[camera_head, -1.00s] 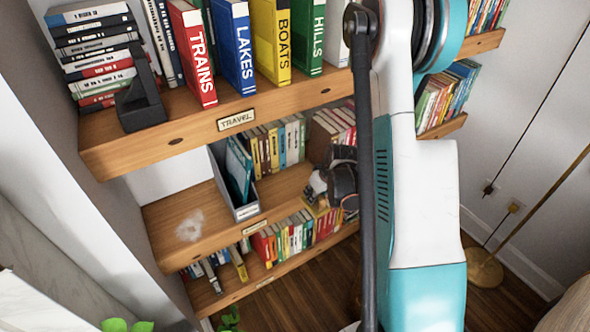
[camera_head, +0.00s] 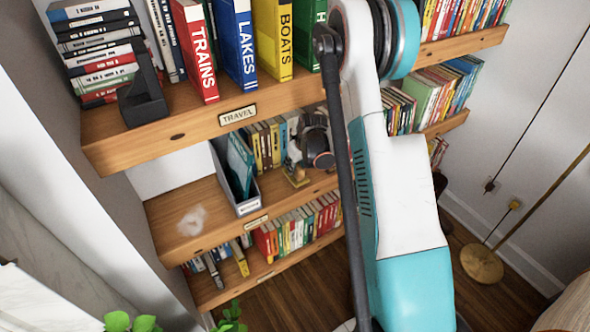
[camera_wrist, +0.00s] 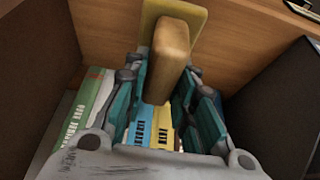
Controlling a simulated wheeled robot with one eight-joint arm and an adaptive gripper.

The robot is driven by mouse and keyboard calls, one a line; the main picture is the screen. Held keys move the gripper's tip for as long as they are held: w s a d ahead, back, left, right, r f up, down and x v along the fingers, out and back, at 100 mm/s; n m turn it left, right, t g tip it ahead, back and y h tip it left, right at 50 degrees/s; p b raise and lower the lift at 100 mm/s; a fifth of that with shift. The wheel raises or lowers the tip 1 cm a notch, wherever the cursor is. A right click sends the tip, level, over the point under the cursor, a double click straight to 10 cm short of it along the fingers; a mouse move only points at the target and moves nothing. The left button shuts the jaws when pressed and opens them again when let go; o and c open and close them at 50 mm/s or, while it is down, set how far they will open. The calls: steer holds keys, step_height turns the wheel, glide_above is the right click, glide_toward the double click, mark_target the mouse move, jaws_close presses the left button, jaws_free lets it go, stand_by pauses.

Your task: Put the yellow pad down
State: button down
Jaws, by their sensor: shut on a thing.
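The yellow pad shows in the wrist view as a flat yellow plate (camera_wrist: 152,14) with a tan block-like handle (camera_wrist: 168,62). My gripper (camera_wrist: 165,95) is shut on the handle, with teal-lined fingers on both sides of it. In the head view the pad (camera_head: 297,179) is small and partly hidden below my gripper (camera_head: 303,165), over the middle shelf near the row of books. I cannot tell whether the pad touches the shelf.
The middle shelf (camera_head: 182,192) has a pale dusty smudge (camera_head: 192,221) on bare wood at its left. A grey file box (camera_head: 246,205) stands between smudge and gripper. Books (camera_head: 266,146) stand behind. The upper shelf (camera_head: 200,132) overhangs, bearing large travel books.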

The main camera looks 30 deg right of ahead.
steer(key=shift+f+b, duration=0.3)
steer(key=shift+f, duration=0.45)
steer(key=shift+f, duration=0.2)
steer(key=c, duration=1.3)
jaws_free()
steer(key=shift+c, duration=0.2)
steer(key=shift+r, duration=0.1)
steer(key=shift+s+r, duration=0.1)
steer(key=shift+r, duration=0.4)
steer(key=p+v, duration=0.4)
steer(key=v, duration=0.7)
steer(key=shift+s, duration=0.15)
